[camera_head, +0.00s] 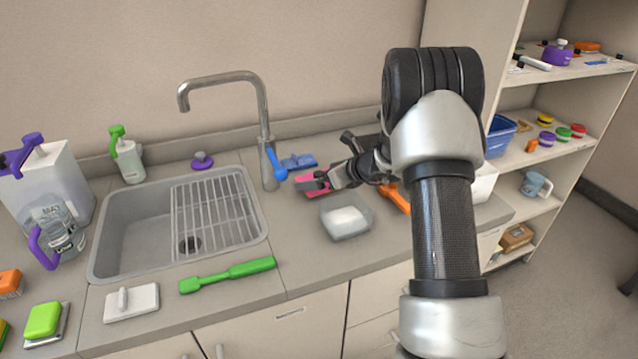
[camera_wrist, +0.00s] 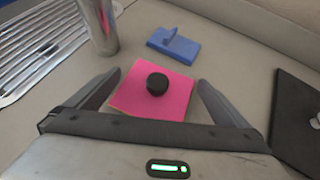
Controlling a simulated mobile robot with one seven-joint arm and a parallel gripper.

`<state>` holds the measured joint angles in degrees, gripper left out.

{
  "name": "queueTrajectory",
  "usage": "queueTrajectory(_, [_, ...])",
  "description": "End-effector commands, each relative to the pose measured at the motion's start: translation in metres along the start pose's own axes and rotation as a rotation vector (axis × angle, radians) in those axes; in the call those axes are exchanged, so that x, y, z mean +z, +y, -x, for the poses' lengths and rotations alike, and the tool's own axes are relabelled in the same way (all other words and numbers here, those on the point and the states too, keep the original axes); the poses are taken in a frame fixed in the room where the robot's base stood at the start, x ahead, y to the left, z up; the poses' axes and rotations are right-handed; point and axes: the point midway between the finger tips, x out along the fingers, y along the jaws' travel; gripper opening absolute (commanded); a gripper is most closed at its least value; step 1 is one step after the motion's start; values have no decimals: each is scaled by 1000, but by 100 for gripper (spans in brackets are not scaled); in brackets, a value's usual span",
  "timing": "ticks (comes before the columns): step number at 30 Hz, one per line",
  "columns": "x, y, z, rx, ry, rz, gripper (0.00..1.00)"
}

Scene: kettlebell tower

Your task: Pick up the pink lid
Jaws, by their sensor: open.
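The pink lid (camera_wrist: 130,97) is a flat square with a round black knob (camera_wrist: 157,84) on top. It lies flat on the counter in the wrist view. In the head view, part of the pink lid (camera_head: 307,183) shows beside my gripper, which covers some of it. My gripper (camera_wrist: 158,91) is open and empty, with one finger on each side of the lid. In the head view my gripper (camera_head: 328,181) is just above the counter at the lid. Whether the fingers touch the lid, I cannot tell.
A blue lid (camera_wrist: 174,45) with a handle lies behind the pink one. The metal faucet (camera_wrist: 97,25) stands to the left beside the sink (camera_head: 110,255). A clear container (camera_head: 346,217) sits in front of my gripper, and an orange tool (camera_head: 394,197) lies to its right.

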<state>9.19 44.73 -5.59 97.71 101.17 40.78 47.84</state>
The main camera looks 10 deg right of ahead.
Motion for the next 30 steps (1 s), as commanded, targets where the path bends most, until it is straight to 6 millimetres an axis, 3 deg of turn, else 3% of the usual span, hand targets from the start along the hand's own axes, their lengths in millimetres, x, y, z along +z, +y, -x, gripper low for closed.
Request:
queueTrajectory(9, [0,0,-6,-1,0,-1,100])
queueTrajectory(16, [0,0,-6,-1,1,-1,61])
queueTrajectory(28, [1,0,-5,-1,2,0,60])
queueTrajectory(30, [7,0,-1,-1,1,0,49])
